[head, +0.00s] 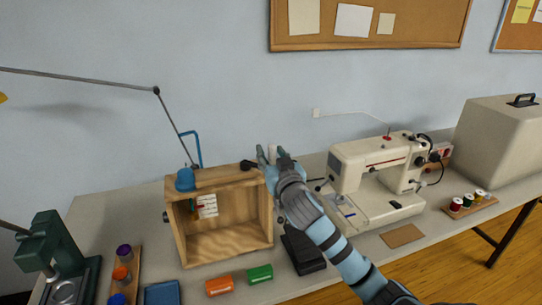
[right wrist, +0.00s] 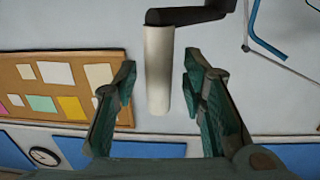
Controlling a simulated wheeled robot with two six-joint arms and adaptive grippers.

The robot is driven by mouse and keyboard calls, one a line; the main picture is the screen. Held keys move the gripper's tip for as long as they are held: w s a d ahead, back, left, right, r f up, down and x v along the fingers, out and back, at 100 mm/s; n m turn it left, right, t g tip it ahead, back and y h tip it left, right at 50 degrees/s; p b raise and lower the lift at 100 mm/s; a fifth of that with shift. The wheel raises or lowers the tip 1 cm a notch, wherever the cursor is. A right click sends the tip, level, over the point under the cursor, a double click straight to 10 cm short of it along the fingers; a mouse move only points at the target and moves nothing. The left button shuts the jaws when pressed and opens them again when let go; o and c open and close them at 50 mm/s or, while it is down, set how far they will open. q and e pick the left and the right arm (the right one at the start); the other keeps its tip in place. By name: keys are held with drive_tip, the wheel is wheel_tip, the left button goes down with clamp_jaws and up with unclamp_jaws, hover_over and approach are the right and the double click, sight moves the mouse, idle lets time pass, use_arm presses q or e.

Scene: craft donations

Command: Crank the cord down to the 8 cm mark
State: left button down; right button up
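A wooden open-fronted box (head: 222,245) stands on the table, left of centre. Inside it hang a small red and green item (head: 194,208) and a white marked card (head: 208,206); the marks are too small to read. A black crank arm (right wrist: 195,14) carries a pale cylindrical handle (right wrist: 158,75). My right gripper (head: 271,153) is at the box's top right corner. In the right wrist view its fingers stand apart on either side of the handle, with gaps on both sides. My left gripper is not in view.
A sewing machine (head: 376,168) and thread spools (head: 468,203) stand to the right. A dark pedal (head: 303,251) lies below my right arm. Orange (head: 219,286) and green (head: 260,274) pieces lie before the box. A dark green press (head: 50,245) stands at the left.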

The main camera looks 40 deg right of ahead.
drive_tip(key=shift+d, duration=0.1)
drive_tip(key=shift+c, duration=0.6)
clamp_jaws()
